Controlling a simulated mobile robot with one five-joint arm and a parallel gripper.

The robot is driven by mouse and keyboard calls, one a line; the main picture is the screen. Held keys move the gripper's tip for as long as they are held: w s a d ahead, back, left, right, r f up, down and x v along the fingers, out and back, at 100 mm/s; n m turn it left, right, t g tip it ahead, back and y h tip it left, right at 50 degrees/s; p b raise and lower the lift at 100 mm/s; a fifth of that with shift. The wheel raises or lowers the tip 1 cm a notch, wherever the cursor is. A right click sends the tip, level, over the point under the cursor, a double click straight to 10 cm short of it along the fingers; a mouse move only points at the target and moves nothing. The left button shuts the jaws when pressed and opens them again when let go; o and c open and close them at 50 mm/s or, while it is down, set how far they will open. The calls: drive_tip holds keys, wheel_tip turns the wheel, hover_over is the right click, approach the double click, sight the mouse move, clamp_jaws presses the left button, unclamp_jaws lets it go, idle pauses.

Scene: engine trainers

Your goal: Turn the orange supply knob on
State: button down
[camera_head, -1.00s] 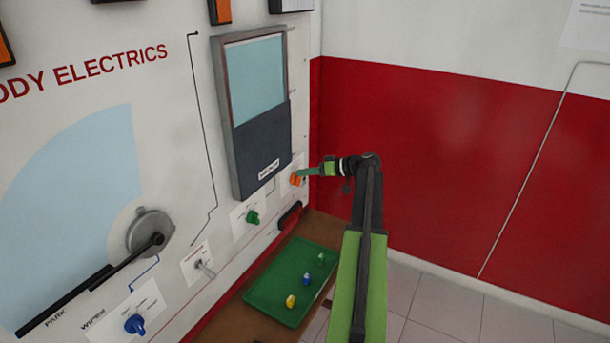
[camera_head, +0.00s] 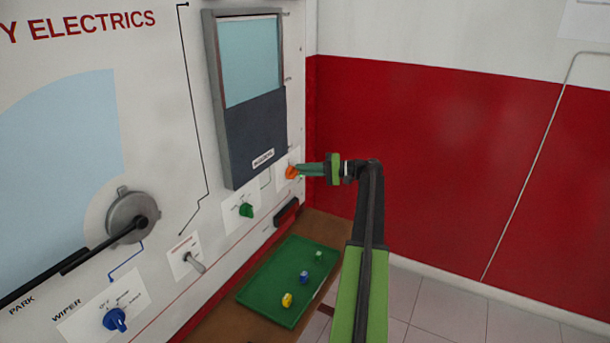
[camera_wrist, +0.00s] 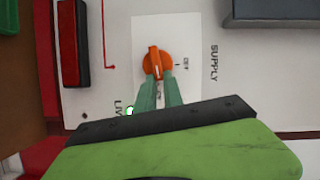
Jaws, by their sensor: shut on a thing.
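The orange supply knob (camera_head: 291,172) is on the white panel, to the lower right of the window unit. It also shows in the wrist view (camera_wrist: 157,63), on a white label plate with SUPPLY printed beside it. My gripper (camera_head: 299,171) reaches the knob from the right. In the wrist view its two green fingers (camera_wrist: 159,80) are shut on the knob, one on each side. The knob's raised grip points nearly along the fingers. A small lit green lamp (camera_wrist: 130,111) shows next to the lettering, part of which my gripper hides.
A green knob (camera_head: 246,210), a toggle switch (camera_head: 194,262) and a blue wiper knob (camera_head: 115,319) sit on the panel to the left. A green tray (camera_head: 258,300) with small coloured pieces lies on the brown bench below. A red wall (camera_head: 440,150) stands behind my arm.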

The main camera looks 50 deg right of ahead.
drive_tip(key=shift+a+f+m+y+b, duration=0.1)
drive_tip(key=shift+f+m+y+b, duration=0.25)
drive_tip(key=shift+m+b, duration=0.55)
drive_tip(key=c, duration=1.5)
unclamp_jaws()
drive_tip(key=shift+w, duration=0.1)
drive_tip(key=shift+o, duration=0.2)
drive_tip(key=shift+t, duration=0.3)
drive_tip(key=v, duration=1.7)
drive_tip(key=shift+s, duration=0.3)
drive_tip(key=shift+r, duration=0.1)
